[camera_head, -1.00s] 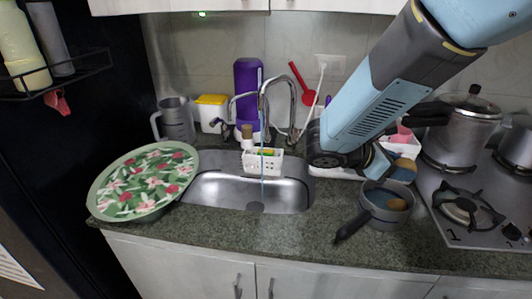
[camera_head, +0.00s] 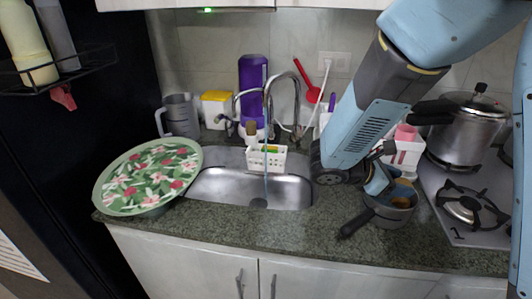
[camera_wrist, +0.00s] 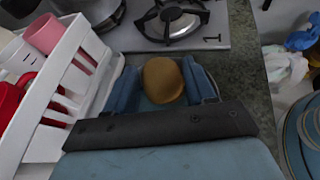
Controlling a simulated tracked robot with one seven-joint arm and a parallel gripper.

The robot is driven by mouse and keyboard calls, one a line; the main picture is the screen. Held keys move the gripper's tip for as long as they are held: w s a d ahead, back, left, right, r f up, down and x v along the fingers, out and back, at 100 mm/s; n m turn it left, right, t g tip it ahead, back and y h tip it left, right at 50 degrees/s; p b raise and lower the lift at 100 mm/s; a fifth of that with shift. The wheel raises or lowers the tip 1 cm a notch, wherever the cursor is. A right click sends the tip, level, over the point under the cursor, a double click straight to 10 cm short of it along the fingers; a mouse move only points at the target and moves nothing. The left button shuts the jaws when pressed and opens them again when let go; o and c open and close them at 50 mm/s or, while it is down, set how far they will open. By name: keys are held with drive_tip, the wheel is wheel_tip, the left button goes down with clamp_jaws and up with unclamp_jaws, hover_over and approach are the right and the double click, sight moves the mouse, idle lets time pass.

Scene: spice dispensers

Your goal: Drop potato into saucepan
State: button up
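The potato (camera_wrist: 163,80) is brown and rounded. In the wrist view it sits between the two blue fingers of my gripper (camera_wrist: 164,88), which close on it from both sides. The dark grey saucepan (camera_head: 378,216) stands on the counter left of the cooktop, its black handle pointing to the lower left. In the head view my gripper (camera_head: 388,184) is low over the saucepan, near its rim, and partly hides its opening. A small brown patch shows inside the pan; I cannot tell what it is. The saucepan is not clear in the wrist view.
A white rack (camera_wrist: 48,95) with red and pink items stands close beside my gripper. The cooktop (camera_head: 440,218) with a burner and a pressure cooker (camera_head: 462,135) is to the right. The sink (camera_head: 225,190) and a floral tray (camera_head: 145,180) are to the left.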

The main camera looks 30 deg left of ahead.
drive_tip(key=o, duration=0.4)
drive_tip(key=v, duration=1.3)
drive_tip(key=shift+s+a+r, duration=0.15)
drive_tip(key=shift+a, duration=0.15)
drive_tip(key=s+d+r+m+g+y, duration=0.1)
drive_tip(key=d+r+m+g+y, duration=0.15)
drive_tip(key=d+m, duration=0.45)
drive_tip(key=d+r+m+g+y, duration=0.2)
drive_tip(key=d+m+g+y, duration=0.15)
drive_tip(key=d, duration=0.75)
drive_tip(key=s+d+r+m+t+y, duration=0.4)
drive_tip(key=s+d+m, duration=0.4)
drive_tip(key=m, duration=0.5)
wheel_tip(320, 180, up, 3)
drive_tip(key=shift+d+f+y, duration=0.2)
drive_tip(key=shift+d+y, duration=0.5)
drive_tip(key=shift+d, duration=0.5)
